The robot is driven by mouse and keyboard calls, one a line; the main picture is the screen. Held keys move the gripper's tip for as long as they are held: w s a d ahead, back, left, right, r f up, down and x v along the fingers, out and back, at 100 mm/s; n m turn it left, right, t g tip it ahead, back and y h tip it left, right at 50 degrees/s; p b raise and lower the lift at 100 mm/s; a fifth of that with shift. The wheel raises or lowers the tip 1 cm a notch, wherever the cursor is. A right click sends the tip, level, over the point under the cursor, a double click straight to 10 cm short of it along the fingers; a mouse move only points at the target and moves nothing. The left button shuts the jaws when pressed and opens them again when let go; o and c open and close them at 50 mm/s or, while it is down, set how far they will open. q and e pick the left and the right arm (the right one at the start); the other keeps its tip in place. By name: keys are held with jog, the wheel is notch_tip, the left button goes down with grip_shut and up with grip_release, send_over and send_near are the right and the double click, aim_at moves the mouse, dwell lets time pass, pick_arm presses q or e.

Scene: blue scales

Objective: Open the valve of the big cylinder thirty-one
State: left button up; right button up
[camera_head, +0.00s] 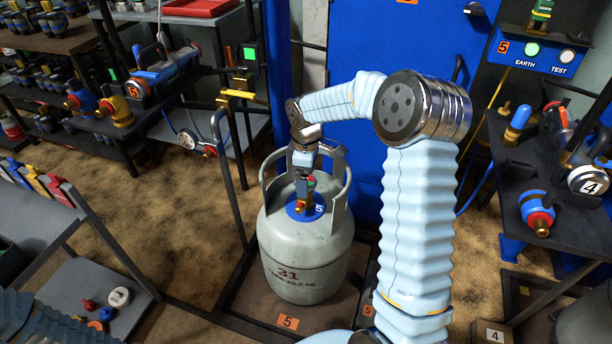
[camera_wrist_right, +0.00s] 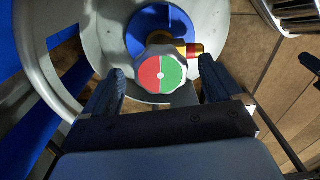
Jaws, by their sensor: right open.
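The big grey cylinder marked 31 (camera_head: 290,255) stands upright on a brown platform, with a collar handle around its top. Its valve has a round knob, half red and half green (camera_wrist_right: 161,75), above a blue disc (camera_wrist_right: 150,28); a brass outlet with a red end (camera_wrist_right: 187,50) points to the right in the right wrist view. My right gripper (camera_wrist_right: 161,92) is open over the valve, one finger on each side of the knob and apart from it. In the head view the gripper (camera_head: 303,180) reaches down inside the collar and partly hides the knob. My left gripper is not seen.
The cylinder's collar handle (camera_head: 343,185) surrounds the gripper closely. A yellow-topped rail (camera_head: 238,95) stands to the left. Shelves with fittings are at left, and a rack with a regulator (camera_head: 538,212) is at right. A blue door (camera_head: 400,50) is behind.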

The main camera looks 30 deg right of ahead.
notch_tip(320, 180, up, 14)
dwell(0.5)
jog(key=shift+f, duration=0.1)
